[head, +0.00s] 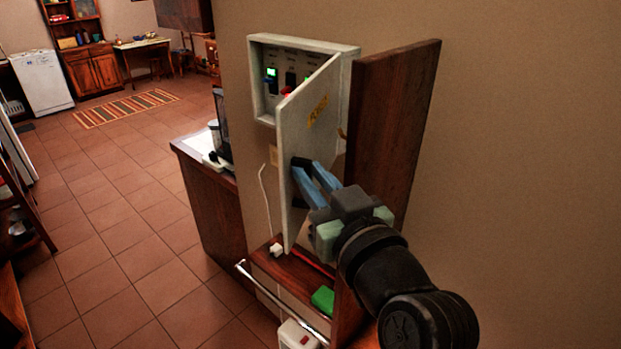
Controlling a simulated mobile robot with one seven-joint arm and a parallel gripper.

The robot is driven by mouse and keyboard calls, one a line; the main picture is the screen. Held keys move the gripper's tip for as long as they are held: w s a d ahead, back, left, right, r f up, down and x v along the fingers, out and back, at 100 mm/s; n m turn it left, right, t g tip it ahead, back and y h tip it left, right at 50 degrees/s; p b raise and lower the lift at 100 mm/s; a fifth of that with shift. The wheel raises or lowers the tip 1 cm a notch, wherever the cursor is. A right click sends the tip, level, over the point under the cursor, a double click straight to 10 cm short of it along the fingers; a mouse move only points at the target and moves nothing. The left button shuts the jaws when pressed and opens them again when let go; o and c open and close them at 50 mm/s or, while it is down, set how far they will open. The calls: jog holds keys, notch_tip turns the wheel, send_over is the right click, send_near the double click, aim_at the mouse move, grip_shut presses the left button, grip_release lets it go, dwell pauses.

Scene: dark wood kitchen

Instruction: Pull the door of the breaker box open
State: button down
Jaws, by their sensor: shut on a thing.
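The breaker box (356,50) is a light grey box on the beige wall. Its door (309,130) stands well open, swung out from the right side, with a yellow label on it. Inside the box, green-lit switches (271,73) and a red part show to the left of the door. My gripper (300,168), with blue fingers, is at the lower part of the door and shut on it. The exact contact at the fingertips is partly hidden by the door.
A small shelf (292,277) below holds a green item (323,299). A metal rail (280,303) runs in front. A counter (212,190) is at left; tiled floor is open beyond.

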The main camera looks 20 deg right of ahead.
jog(key=shift+d+r+h, duration=0.25)
jog(key=shift+d+h, duration=0.05)
jog(key=shift+d, duration=0.2)
jog(key=c, duration=1.3)
grip_release()
jog(key=o, duration=0.4)
jog(key=shift+w+d+f, duration=0.15)
jog(key=shift+w+d, duration=0.05)
jog(key=shift+w, duration=0.05)
jog(key=shift+a, duration=0.1)
jog(key=shift+a, duration=0.1)
jog(key=shift+s, duration=0.15)
